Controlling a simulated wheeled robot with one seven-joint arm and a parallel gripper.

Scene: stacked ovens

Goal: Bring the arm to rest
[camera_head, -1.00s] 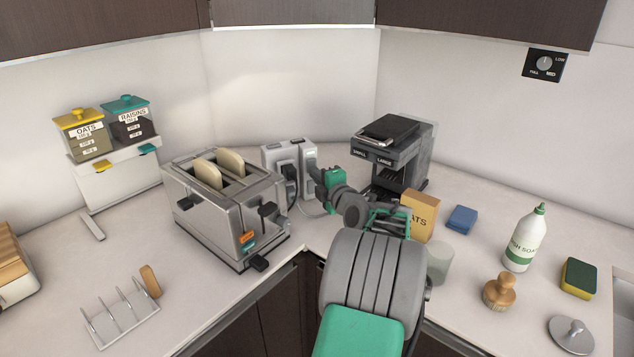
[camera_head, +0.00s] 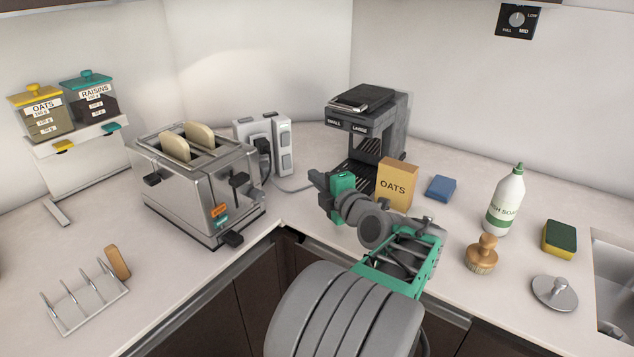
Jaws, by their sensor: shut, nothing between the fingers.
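My arm reaches in from the bottom of the head view, its large grey link low in the middle and its green and grey wrist over the counter. My gripper (camera_head: 317,180) is at the arm's far end, small and dark, pointing to the upper left. Its fingers are shut and I see nothing held. It is over the counter between the toaster (camera_head: 195,195) and the coffee machine (camera_head: 369,125), apart from the toaster. The wrist overlaps the lower left of the oats box (camera_head: 397,184) in the picture; I cannot tell the gap.
A socket block (camera_head: 283,147) with a plug and cable stands behind the gripper. A toast rack (camera_head: 85,305) is at the front left. A soap bottle (camera_head: 505,203), wooden brush (camera_head: 481,254), sponge (camera_head: 559,238) and sink plug (camera_head: 554,291) stand right of the arm, near the sink (camera_head: 610,265).

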